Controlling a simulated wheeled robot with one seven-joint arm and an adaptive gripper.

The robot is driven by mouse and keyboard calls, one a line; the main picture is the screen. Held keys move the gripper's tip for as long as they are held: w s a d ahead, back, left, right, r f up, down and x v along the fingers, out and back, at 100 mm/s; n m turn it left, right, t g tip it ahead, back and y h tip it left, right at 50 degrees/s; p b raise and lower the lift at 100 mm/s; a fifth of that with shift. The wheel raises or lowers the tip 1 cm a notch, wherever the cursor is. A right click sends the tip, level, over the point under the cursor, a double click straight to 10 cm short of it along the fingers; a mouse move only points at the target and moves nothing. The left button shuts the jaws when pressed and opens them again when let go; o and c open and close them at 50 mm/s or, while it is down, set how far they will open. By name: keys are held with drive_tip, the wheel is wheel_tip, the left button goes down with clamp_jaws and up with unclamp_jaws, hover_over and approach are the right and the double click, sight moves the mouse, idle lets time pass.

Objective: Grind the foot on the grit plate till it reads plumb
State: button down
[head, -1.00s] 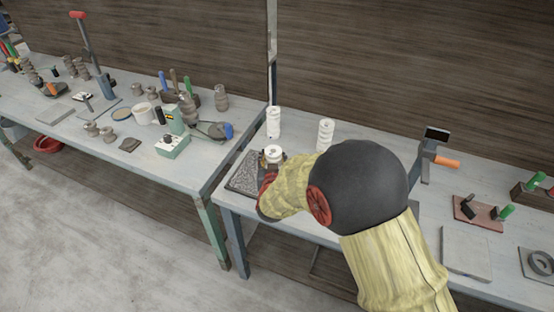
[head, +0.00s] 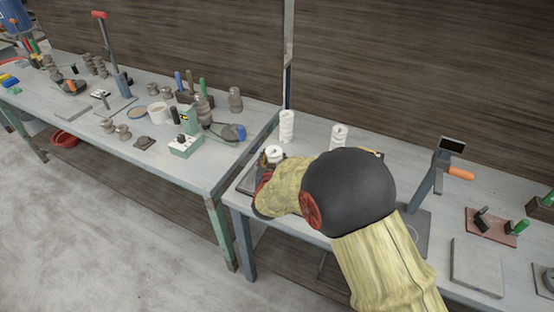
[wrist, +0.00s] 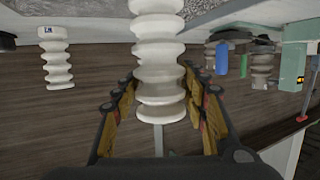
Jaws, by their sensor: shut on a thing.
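My gripper (wrist: 158,112) is shut on a white ribbed clay piece (wrist: 160,60), with one finger on each side of it. In the head view the top of this piece (head: 273,153) shows over the dark grit plate (head: 248,180), and my arm covers most of the plate. The foot of the piece is cut off at the top of the wrist view, where things appear upside down. I cannot tell whether the foot touches the plate. A stand with a dark screen (head: 453,145) and an orange handle is on the right; no reading is legible.
Two more white ribbed pieces stand behind, one left (head: 286,126) and one right (head: 338,137). A grey slab (head: 477,268) and a reddish board (head: 496,228) lie right. The left bench (head: 85,135) is crowded with tools and clay pieces.

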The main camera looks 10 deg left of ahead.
drive_tip(key=a, duration=0.1)
drive_tip(key=w+a, duration=0.1)
drive_tip(key=a, duration=0.1)
drive_tip(key=shift+p, duration=0.3)
drive_tip(key=shift+d, duration=0.1)
drive_tip(key=shift+r+p, duration=1.8)
drive_tip(key=shift+r, duration=0.85)
